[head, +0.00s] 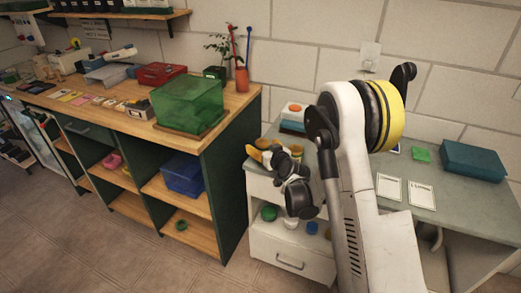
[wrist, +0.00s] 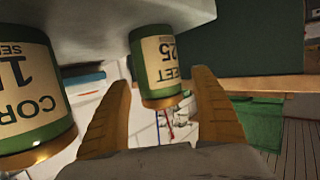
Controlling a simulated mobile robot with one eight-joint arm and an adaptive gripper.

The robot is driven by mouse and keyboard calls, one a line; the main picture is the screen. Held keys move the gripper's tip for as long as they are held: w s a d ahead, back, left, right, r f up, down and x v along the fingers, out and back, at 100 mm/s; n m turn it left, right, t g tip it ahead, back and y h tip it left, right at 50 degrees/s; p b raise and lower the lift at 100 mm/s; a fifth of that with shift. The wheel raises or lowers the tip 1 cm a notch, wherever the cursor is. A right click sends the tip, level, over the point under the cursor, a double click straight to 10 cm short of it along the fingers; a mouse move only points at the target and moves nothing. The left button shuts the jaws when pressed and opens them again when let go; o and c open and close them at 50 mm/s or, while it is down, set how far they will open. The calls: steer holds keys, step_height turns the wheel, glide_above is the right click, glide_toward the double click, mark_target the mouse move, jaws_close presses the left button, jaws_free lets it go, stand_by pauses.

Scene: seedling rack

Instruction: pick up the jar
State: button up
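Two green jars with cream labels and gold lids show in the wrist view, which is upside down. One jar (wrist: 158,62), its label ending in "EET" with "25", lies between the fingertips of my gripper (wrist: 162,82). The fingers are apart, and the right one is close to the jar's lid edge; I cannot tell if it touches. The other jar (wrist: 30,90), labelled "COR", stands to the left, outside the fingers. In the head view my gripper (head: 262,152) is low over the grey counter's left end, and mostly hides the jars.
The grey counter (head: 450,205) holds a white and teal box with an orange top (head: 293,117), cards (head: 421,193) and a teal box (head: 473,161). A wooden bench (head: 238,103) with a green bin (head: 187,103) stands close on the left.

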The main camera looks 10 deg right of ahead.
steer(key=shift+s, duration=0.1)
steer(key=c, duration=1.3)
